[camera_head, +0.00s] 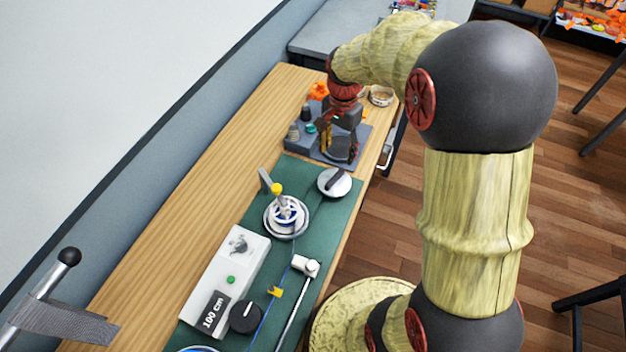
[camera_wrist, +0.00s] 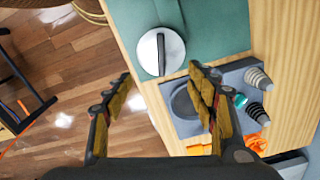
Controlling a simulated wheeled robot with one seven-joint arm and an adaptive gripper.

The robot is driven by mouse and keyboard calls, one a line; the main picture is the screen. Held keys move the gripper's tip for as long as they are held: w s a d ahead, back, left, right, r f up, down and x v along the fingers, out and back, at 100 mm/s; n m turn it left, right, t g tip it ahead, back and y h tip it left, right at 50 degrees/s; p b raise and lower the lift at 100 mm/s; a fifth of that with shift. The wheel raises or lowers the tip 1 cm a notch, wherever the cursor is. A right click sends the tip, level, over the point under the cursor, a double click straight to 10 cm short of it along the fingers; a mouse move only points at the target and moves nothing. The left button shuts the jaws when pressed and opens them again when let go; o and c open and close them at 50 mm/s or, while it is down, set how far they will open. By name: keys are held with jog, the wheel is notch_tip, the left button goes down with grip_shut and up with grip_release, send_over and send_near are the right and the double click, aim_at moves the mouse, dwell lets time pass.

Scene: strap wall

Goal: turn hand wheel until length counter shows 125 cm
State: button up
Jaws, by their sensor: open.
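The length counter's white box (camera_head: 232,268) lies on a green mat and its dark display (camera_head: 213,312) reads "100 cm". A black round knob (camera_head: 246,317) sits at the box's near corner. A spool (camera_head: 286,215) with a yellow-tipped piece stands beyond the box. A silver disc with a black bar across it (camera_head: 335,182) lies on the mat right of the spool; it also shows in the wrist view (camera_wrist: 161,51). I cannot tell for sure which part is the hand wheel. My gripper (camera_head: 338,135) is open and empty over a grey tray, beyond the disc; its fingers (camera_wrist: 160,85) stand apart.
The grey tray (camera_wrist: 235,72) holds ribbed pegs, a teal piece and a dark round recess. Orange pieces (camera_wrist: 257,142) lie near it. A blue line with a yellow clip (camera_head: 275,292) runs along the mat (camera_head: 333,222). A black-knobbed lever (camera_head: 69,257) stands at left. Bare wood lies along the wall.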

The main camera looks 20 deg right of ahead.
aim_at(335, 176)
jog(key=shift+o, duration=1.2)
jog(key=shift+s+f+n+g+p, duration=0.3)
jog(key=shift+s+f+n+p, duration=0.3)
jog(key=shift+p, duration=0.3)
jog(key=shift+o, duration=0.7)
jog(key=shift+a+f+n, duration=0.1)
jog(key=shift+f+n, duration=0.3)
jog(key=shift+n, duration=0.5)
jog(key=o, duration=0.4)
jog(key=n, duration=0.2)
jog(key=f+n+p, duration=0.1)
jog(key=n, duration=0.1)
jog(key=shift+f, duration=0.2)
jog(key=shift+c, duration=0.2)
jog(key=n, duration=0.2)
jog(key=f+n, duration=0.1)
jog(key=n, duration=0.2)
jog(key=shift+w+f, duration=0.1)
jog(key=shift+w, duration=0.05)
jog(key=n, duration=0.3)
jog(key=w+n, duration=0.1)
jog(key=n, duration=0.2)
jog(key=shift+f+t, duration=0.15)
jog(key=shift+t, duration=0.25)
jog(key=shift+f+b, duration=0.45)
jog(key=shift+f, duration=3.45)
jog(key=shift+c, duration=0.5)
jog(key=c, duration=1.1)
